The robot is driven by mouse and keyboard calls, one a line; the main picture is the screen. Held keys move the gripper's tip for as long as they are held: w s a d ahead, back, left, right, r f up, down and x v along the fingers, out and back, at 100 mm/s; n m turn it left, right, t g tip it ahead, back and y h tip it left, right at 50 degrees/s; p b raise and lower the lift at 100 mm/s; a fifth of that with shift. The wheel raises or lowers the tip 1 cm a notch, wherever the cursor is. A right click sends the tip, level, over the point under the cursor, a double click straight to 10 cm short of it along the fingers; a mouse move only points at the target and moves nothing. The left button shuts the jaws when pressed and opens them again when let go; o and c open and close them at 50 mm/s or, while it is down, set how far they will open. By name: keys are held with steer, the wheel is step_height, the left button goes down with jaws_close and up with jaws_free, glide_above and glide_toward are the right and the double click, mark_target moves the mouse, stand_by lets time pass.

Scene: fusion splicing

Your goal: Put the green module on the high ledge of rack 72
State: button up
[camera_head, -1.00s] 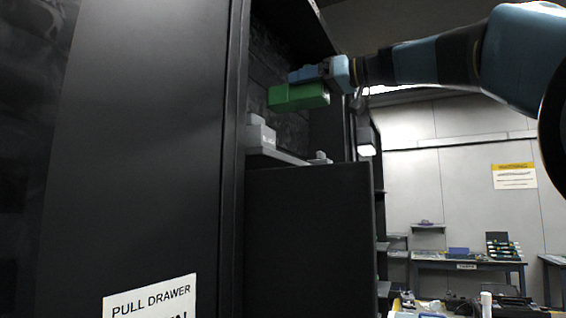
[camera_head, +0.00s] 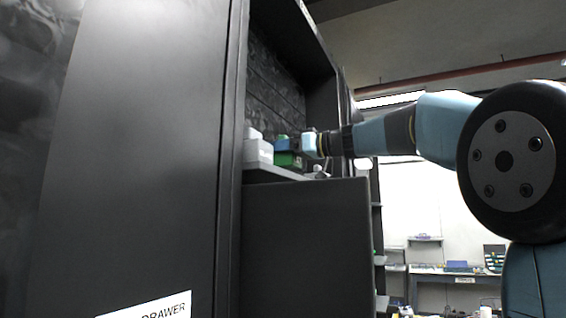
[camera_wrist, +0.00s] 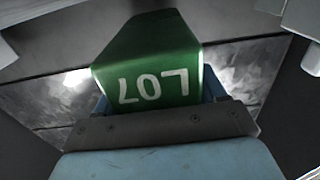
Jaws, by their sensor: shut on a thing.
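The green module (camera_head: 291,160) is at the high ledge (camera_head: 272,174) inside the dark rack (camera_head: 305,232). My gripper (camera_head: 291,145) is shut on it, with the wrist reaching in from the right. In the wrist view the green module (camera_wrist: 155,62) shows a face marked "L07", upside down, just beyond my gripper (camera_wrist: 155,115). I cannot tell whether the module's underside touches the ledge. Its far end is partly hidden in the head view.
A grey-white box (camera_head: 258,151) stands on the ledge just left of the module. A small light knob-like thing (camera_head: 318,171) is at the ledge's right. The tall dark cabinet side (camera_head: 150,150) stands close on the left. A bench (camera_head: 455,272) is far behind at right.

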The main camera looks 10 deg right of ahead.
mark_target(283, 161)
steer(key=shift+f, duration=1.5)
steer(key=o, duration=1.2)
steer(key=v, duration=1.2)
